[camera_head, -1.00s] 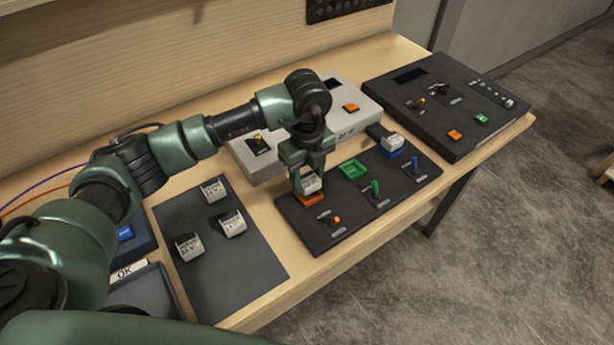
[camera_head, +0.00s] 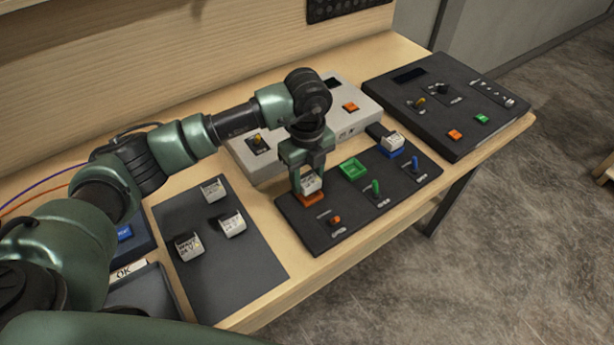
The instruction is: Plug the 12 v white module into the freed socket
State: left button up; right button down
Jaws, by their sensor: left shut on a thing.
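My left gripper (camera_head: 309,177) is shut on a white module (camera_head: 312,185) at the orange socket (camera_head: 312,199) of the dark socket board (camera_head: 320,235). The module is upright and low over this socket; whether it is fully seated I cannot tell. The green socket (camera_head: 353,169) in the middle is empty. Another white module (camera_head: 392,142) sits in the blue socket (camera_head: 391,153). Three more white modules (camera_head: 213,189), (camera_head: 231,223), (camera_head: 188,246) lie on the dark mat (camera_head: 235,272); their labels are too small to read surely. My right gripper is not in view.
A light grey console (camera_head: 350,122) stands close behind the board, under my left wrist. A dark console (camera_head: 450,110) stands at the far right. An OK-labelled tray (camera_head: 135,270) is left of the mat. Bare wood lies between mat and board.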

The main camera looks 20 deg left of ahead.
pick_arm(q)
jog(key=shift+f+b, duration=0.8)
dwell(1.4)
jog(key=o, duration=1.5)
jog(key=o, duration=0.5)
jog(key=shift+r, duration=0.1)
jog(key=shift+r+p, duration=2.2)
jog(key=shift+r, duration=1.25)
